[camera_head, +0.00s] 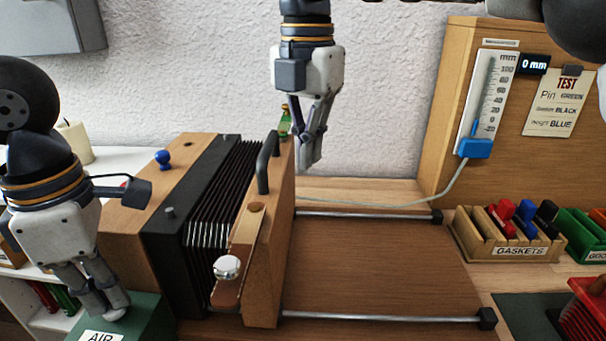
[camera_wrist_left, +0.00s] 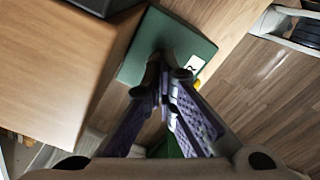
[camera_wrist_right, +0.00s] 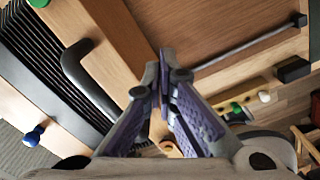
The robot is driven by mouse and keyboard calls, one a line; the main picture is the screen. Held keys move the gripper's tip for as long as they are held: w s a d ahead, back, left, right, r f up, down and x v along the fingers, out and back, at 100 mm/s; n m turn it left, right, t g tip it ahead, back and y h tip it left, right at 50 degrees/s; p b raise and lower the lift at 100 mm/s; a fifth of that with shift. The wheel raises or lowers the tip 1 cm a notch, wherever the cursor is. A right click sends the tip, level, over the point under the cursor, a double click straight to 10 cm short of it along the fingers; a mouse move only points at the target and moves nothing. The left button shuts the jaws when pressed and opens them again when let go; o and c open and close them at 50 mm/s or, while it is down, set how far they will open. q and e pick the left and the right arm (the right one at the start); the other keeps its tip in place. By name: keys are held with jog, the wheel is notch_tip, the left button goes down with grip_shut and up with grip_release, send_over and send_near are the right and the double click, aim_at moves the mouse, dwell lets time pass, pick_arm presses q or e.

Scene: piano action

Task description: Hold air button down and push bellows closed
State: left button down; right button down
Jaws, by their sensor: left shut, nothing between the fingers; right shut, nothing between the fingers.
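The bellows (camera_head: 222,190) are black pleats, spread in a fan between a left wooden body (camera_head: 120,225) and a right wooden end board (camera_head: 275,240). A black handle (camera_head: 267,160) stands on the end board. My right gripper (camera_head: 308,168) is shut and empty, just right of the end board's far end; contact is unclear. It also shows shut in the right wrist view (camera_wrist_right: 163,60). My left gripper (camera_head: 113,312) is shut, its tips at the top of a green box (camera_head: 150,318) labelled AIR. The air button itself is hidden at the fingertips, so I cannot tell whether it is down.
Two metal rails (camera_head: 365,215) run right from the end board, with black end stops. A gauge (camera_head: 490,95) shows 0 mm on its display. A gaskets tray (camera_head: 505,245) stands at the right. A small green bottle-like piece (camera_head: 285,122) is behind the end board.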

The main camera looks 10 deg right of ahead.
notch_tip(320, 180, up, 2)
dwell(0.4)
pick_arm(q)
jog(key=shift+r, duration=3.5)
